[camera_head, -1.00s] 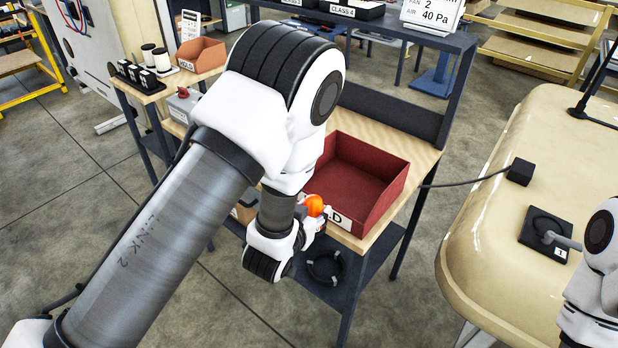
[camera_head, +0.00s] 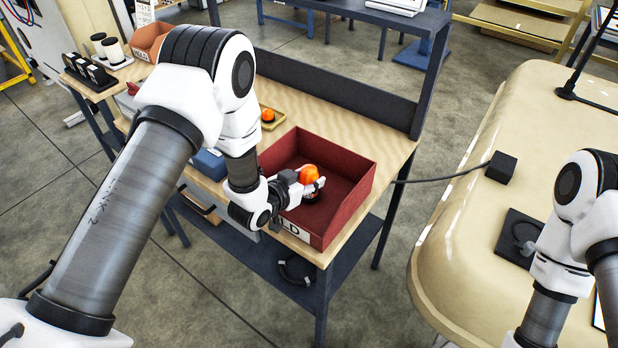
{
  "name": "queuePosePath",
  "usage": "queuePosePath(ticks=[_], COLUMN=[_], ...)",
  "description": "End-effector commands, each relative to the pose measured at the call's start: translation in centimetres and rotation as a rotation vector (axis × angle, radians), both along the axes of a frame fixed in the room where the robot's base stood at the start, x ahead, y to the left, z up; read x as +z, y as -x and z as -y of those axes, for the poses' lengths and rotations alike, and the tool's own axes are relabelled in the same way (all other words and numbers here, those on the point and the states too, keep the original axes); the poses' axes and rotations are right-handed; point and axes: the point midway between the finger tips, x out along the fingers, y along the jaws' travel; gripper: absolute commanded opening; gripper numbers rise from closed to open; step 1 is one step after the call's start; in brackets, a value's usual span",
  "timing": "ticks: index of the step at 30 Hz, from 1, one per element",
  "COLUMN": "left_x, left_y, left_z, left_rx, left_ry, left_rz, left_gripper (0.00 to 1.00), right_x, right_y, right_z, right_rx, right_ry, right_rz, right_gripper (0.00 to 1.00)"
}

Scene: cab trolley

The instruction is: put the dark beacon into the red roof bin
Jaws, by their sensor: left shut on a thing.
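The red roof bin (camera_head: 350,215) stands on the wooden top of the trolley, open upward, with a partly covered white label on its near side. My left gripper (camera_head: 310,190) reaches over the bin's near left wall and is shut on a beacon (camera_head: 310,174) with an orange dome and a dark base. The beacon shows upright over the bin's inside, and no glow is clear on it. I cannot tell whether its base touches the floor of the bin. My right arm is at the right edge, with its gripper out of the picture.
Another orange beacon (camera_head: 268,115) sits on a small yellow tray behind the bin. A blue box (camera_head: 210,163) is left of the bin. An orange-brown bin (camera_head: 150,40) stands at the far left. A cream cab roof (camera_head: 450,240) is to the right.

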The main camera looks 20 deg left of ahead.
Motion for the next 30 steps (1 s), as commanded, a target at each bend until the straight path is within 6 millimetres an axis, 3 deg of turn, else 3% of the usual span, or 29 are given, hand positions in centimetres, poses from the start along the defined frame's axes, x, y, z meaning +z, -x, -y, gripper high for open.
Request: queuePosePath(ticks=[12,13,14,15,25,30], left_x=[-1.2,-1.1,-1.1,-1.0,-0.5,0.0], left_y=[0.0,0.0,0.0,0.0,0.0,2.3], left_z=[0.0,0.0,0.0,0.0,0.0,-0.9], left_rx=[0.001,0.001,0.001,0.001,0.001,0.003], left_ry=[0.000,0.000,0.000,0.000,0.000,0.001], left_rz=[0.002,0.002,0.002,0.002,0.002,0.000], left_gripper=[0.06,0.57,0.68,0.72,0.72,0.72], right_x=[-0.3,-0.1,-0.1,-0.1,0.4,-0.9], right_y=[0.0,0.0,0.0,0.0,0.0,0.0], right_z=[0.0,0.0,0.0,0.0,0.0,0.0], right_rx=[0.000,0.000,0.000,0.000,0.000,0.000], right_ry=[0.000,0.000,0.000,0.000,0.000,0.000], right_rz=[0.000,0.000,0.000,0.000,0.000,0.000], right_gripper=[0.00,0.00,0.00,0.00,0.00,0.00])
